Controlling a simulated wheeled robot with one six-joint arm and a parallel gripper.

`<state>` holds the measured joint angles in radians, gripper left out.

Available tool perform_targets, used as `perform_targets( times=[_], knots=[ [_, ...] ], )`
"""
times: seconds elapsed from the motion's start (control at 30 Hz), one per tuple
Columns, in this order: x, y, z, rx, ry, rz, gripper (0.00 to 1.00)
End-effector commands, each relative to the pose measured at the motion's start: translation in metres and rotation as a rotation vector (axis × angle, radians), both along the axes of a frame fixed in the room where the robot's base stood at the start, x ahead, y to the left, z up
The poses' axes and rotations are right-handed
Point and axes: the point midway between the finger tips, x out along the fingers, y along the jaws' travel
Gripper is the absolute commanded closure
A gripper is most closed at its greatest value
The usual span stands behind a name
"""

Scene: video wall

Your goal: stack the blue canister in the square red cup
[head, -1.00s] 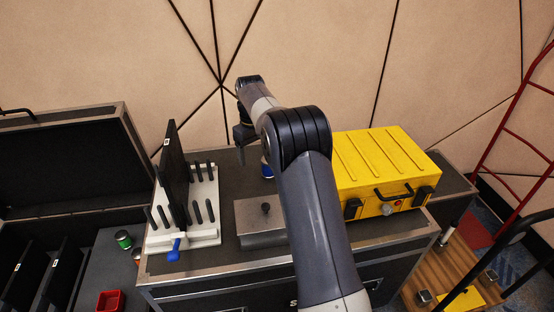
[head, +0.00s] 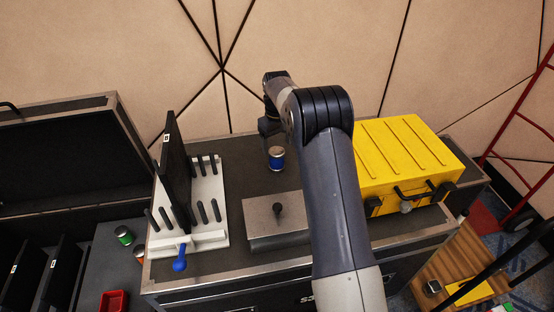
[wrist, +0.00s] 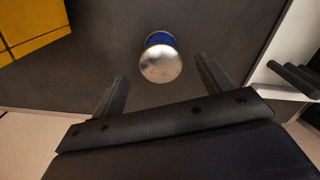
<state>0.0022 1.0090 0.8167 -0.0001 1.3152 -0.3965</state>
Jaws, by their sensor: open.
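The blue canister (head: 276,158) stands upright on the dark case top, behind the grey metal box. In the wrist view the canister (wrist: 161,58) shows its silvery lid and a blue side, just beyond the fingertips and roughly centred between them. My gripper (wrist: 163,85) is open and empty, its two dark fingers apart. In the head view my gripper is mostly hidden behind my arm, close to the canister. The square red cup (head: 114,301) sits at the lower left on a lower grey surface, cut by the bottom edge of the picture.
A white rack (head: 208,215) with black pegs and an upright black panel stands left of the canister. A grey metal box (head: 275,222) with a knob lies in front. A yellow case (head: 405,155) is at right. Green (head: 123,235) and orange (head: 139,256) canisters stand near the cup.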

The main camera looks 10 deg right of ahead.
Motion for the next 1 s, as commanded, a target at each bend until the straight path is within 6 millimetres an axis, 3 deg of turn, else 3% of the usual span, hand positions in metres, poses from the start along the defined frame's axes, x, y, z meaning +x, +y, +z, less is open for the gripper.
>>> perform_targets(
  times=[0.23,0.53,1.0],
  knots=[
    [0.000,0.001,-0.036,0.000,0.002,0.000,0.25],
    [0.000,0.001,-0.041,0.000,0.000,0.000,0.25],
    [0.000,0.001,-0.041,0.000,0.000,0.000,0.64]
  ],
)
